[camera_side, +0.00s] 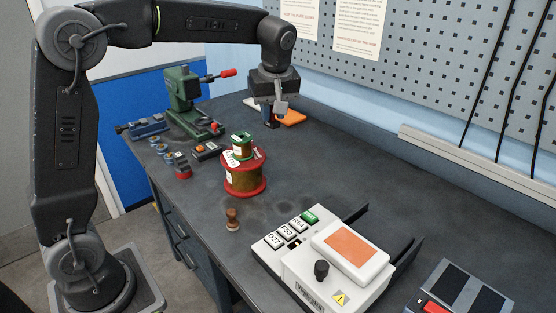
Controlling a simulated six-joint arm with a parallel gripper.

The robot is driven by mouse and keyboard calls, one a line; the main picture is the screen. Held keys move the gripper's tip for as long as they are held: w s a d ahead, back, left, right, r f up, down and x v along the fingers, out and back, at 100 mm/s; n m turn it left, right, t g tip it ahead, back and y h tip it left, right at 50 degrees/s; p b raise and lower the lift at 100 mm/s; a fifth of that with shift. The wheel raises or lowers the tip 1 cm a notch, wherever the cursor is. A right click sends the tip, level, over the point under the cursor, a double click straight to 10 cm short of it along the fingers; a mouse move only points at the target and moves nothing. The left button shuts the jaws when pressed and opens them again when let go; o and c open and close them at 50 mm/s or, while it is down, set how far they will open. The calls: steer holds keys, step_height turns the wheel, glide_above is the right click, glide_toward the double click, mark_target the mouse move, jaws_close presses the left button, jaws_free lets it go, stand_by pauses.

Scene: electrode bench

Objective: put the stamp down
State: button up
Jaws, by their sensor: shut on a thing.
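My gripper (275,106) is at the back of the bench, pointing down, with its jaws shut on a small dark blue thing (268,117). This thing is partly hidden by the fingers and too small to identify surely as the stamp. Its lower end is close to the bench top, and I cannot tell whether it touches. A brown, wooden-looking, stamp-shaped piece (232,220) stands upright near the bench's front edge, well away from my gripper.
A red-flanged spool (244,180) with a smaller green spool (242,147) on top stands mid-bench. A green machine (184,92) with a red handle is at the left. A white device (330,265) fills the front right. Dark bench top (325,165) is clear right of the spools.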

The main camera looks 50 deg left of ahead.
steer(key=w+a, duration=0.3)
steer(key=a, duration=0.8)
steer(key=w+a, duration=0.3)
steer(key=a, duration=0.9)
step_height(320, 180, down, 11)
steer(key=shift+t, duration=0.3)
steer(key=w+d+f, duration=0.3)
steer(key=w+d, duration=0.1)
steer(key=w+d+f, duration=0.4)
steer(key=shift+w+d+f, duration=0.1)
steer(key=shift+d+f, duration=0.05)
steer(key=shift+f, duration=2.05)
steer(key=shift+f, duration=0.1)
steer(key=o, duration=0.9)
